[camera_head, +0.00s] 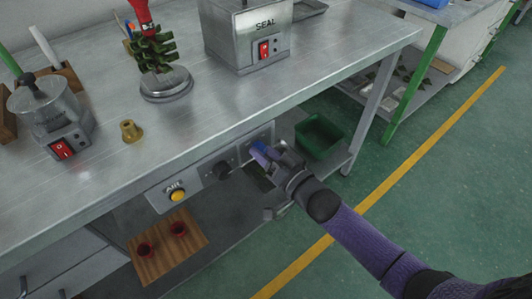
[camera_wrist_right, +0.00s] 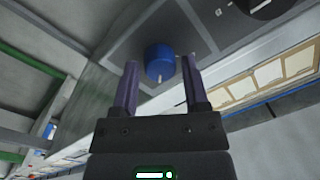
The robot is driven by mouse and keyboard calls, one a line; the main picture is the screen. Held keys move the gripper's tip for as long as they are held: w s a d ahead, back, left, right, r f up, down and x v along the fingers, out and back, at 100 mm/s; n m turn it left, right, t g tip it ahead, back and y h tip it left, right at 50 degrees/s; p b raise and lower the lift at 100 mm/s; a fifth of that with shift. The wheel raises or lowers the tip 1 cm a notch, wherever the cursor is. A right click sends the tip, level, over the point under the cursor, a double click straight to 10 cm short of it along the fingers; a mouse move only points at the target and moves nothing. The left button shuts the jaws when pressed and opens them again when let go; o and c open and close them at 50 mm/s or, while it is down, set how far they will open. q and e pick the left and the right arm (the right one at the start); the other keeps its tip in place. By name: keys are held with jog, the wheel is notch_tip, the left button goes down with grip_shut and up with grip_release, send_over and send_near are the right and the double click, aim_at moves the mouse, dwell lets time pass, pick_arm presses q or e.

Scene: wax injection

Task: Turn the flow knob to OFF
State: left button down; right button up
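A blue knob (camera_head: 260,147) sits on the front panel under the bench edge; it also shows in the right wrist view (camera_wrist_right: 160,60), with a pale mark on its rim. My right gripper (camera_head: 264,157) is at the panel, and in the right wrist view (camera_wrist_right: 161,65) its two fingers stand open on either side of the blue knob, with gaps between. A black knob (camera_head: 222,170) is on the panel to the left. I cannot read the knobs' labels, so I cannot tell which one is the flow knob. My left gripper is not in view.
A yellow button (camera_head: 178,195) under an AIR label is left of the knobs. On the bench are a SEAL machine (camera_head: 236,45), a brass piece (camera_head: 130,131) and a clear pot (camera_head: 46,105). A green bin (camera_head: 318,136) stands on the lower shelf.

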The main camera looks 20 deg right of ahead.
grip_shut()
